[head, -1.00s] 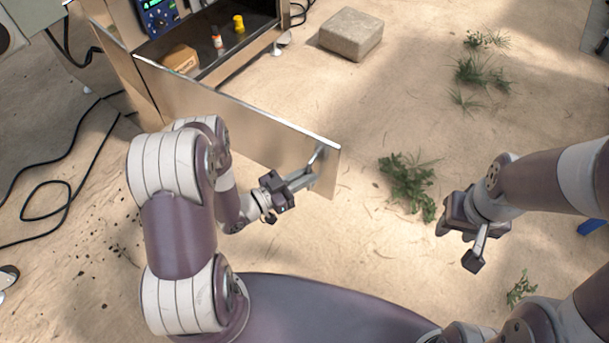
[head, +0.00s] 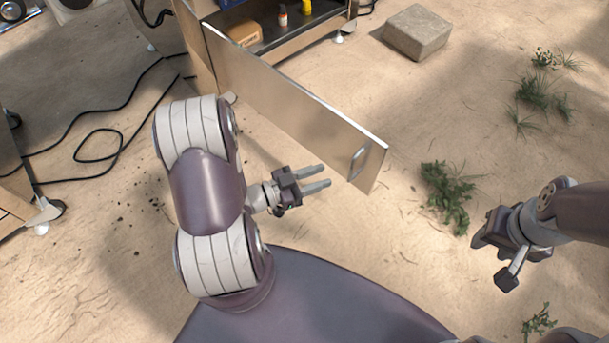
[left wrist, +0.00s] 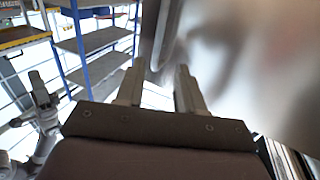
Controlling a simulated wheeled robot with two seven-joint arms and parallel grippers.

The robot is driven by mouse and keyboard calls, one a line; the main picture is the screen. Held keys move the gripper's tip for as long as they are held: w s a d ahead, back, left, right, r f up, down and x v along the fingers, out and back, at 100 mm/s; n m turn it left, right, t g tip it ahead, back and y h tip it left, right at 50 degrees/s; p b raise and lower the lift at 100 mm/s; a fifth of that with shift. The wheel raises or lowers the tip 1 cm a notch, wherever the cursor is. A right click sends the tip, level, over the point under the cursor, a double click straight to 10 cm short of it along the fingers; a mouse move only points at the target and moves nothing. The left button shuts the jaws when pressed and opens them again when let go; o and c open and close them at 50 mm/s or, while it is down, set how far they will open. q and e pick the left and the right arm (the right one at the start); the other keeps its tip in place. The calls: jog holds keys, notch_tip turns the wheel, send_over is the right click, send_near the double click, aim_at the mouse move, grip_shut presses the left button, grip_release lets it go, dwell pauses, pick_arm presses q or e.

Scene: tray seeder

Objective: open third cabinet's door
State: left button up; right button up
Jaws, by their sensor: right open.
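The cabinet (head: 305,42) at the top has its flat metal door (head: 285,103) swung outward, standing well away from the open front. A curved handle (head: 358,160) is on the door near its free end. My left gripper (head: 328,176) is open and empty, fingers pointing at the handle with a small gap between. In the left wrist view, its fingers (left wrist: 160,70) are apart. The door's blurred grey surface (left wrist: 245,60) fills the right, with what looks like the handle (left wrist: 168,35) just beyond the fingertips. My right gripper (head: 492,260) is open and empty over the sand.
A stone block (head: 417,34) lies right of the cabinet. Plants (head: 447,193) grow right of the door's end. Black cables (head: 85,140) lie on the sand at left, and another cabinet's corner (head: 15,200) shows there.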

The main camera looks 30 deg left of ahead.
pick_arm(q)
jog(key=v, duration=0.4)
jog(key=shift+s+a+p, duration=0.25)
jog(key=shift+s+p, duration=0.05)
jog(key=shift+p, duration=0.05)
